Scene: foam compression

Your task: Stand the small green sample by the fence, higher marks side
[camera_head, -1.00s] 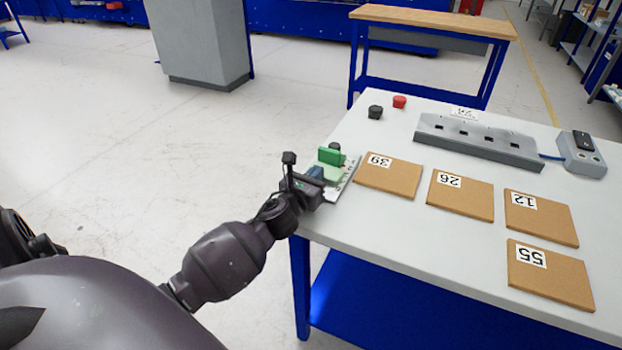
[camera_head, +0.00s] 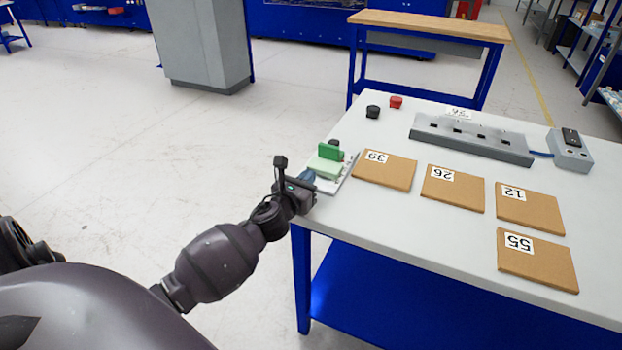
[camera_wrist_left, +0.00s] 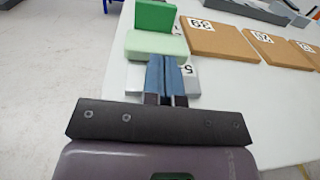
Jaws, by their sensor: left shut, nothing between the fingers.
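A pale green block (camera_head: 324,167) lies on a light grey plate (camera_head: 347,177) at the table's near left corner. A darker green block (camera_head: 330,152) stands upright just behind it. I cannot tell which is the sample or which part is the fence. The wrist view shows the pale block (camera_wrist_left: 155,45) in front of the dark upright one (camera_wrist_left: 155,16). My left gripper (camera_head: 305,180) is shut and empty at the near side of the pale block. Its blue fingertips (camera_wrist_left: 167,62) are close to that block; contact is unclear. A printed 5 shows on the plate (camera_wrist_left: 188,85). My right gripper is out of view.
Cardboard pads marked 39 (camera_head: 385,170), 26 (camera_head: 453,190), 12 (camera_head: 530,208) and 55 (camera_head: 537,260) lie to the right. A grey slotted rack (camera_head: 470,138) and a switch box (camera_head: 570,150) stand behind them. Black (camera_head: 373,111) and red (camera_head: 396,102) knobs are at the back.

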